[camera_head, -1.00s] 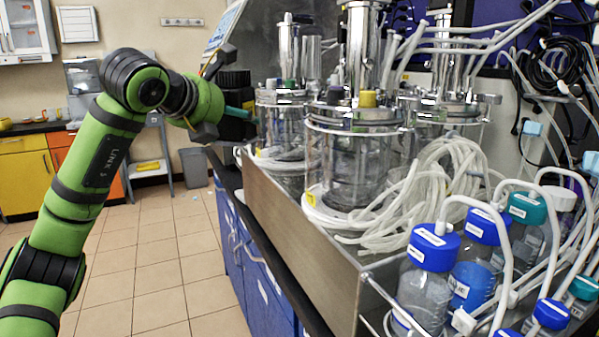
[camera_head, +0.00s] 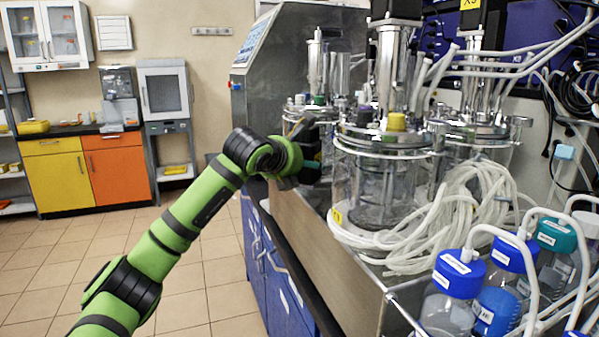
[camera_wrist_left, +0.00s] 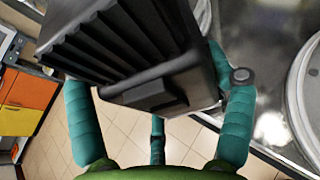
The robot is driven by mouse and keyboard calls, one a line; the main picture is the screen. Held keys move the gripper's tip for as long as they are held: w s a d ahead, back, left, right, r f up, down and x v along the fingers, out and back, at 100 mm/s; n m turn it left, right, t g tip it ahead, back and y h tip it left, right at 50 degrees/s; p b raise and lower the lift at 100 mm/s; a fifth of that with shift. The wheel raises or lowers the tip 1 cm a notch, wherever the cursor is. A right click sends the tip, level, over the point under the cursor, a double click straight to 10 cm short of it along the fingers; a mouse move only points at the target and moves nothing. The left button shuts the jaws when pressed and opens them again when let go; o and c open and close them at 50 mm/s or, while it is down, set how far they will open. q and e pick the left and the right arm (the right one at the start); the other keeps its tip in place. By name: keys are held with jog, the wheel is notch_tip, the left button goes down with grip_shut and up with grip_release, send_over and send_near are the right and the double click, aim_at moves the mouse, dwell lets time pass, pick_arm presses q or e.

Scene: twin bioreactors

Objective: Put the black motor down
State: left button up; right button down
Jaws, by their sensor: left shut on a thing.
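The black motor (camera_wrist_left: 135,45) fills the upper part of the left wrist view, with ribbed sides and a flat end facing the camera. My left gripper (camera_wrist_left: 155,110) has its teal fingers on both sides of it and is shut on it. In the head view my left gripper (camera_head: 305,150) is beside the near-left glass vessel, at the edge of the steel tray. The motor is mostly hidden there behind the wrist; a dark part shows. In the wrist view the motor is above the floor, beside a shiny metal surface. My right gripper is not in view.
Glass bioreactor vessels (camera_head: 382,185) with metal lids stand in the steel tray (camera_head: 310,222), with coiled white tubing (camera_head: 465,215) around them. Blue-capped bottles (camera_head: 458,290) stand at the front right. A control cabinet (camera_head: 290,60) is behind. The tiled floor at left is clear.

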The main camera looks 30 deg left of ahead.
pick_arm(q)
jog(key=shift+a+f, duration=0.15)
jog(key=shift+f, duration=0.6)
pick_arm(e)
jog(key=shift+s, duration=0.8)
pick_arm(q)
jog(key=o, duration=1.3)
jog(key=shift+f, duration=0.35)
jog(key=shift+o, duration=1.4)
jog(key=shift+s+r, duration=0.1)
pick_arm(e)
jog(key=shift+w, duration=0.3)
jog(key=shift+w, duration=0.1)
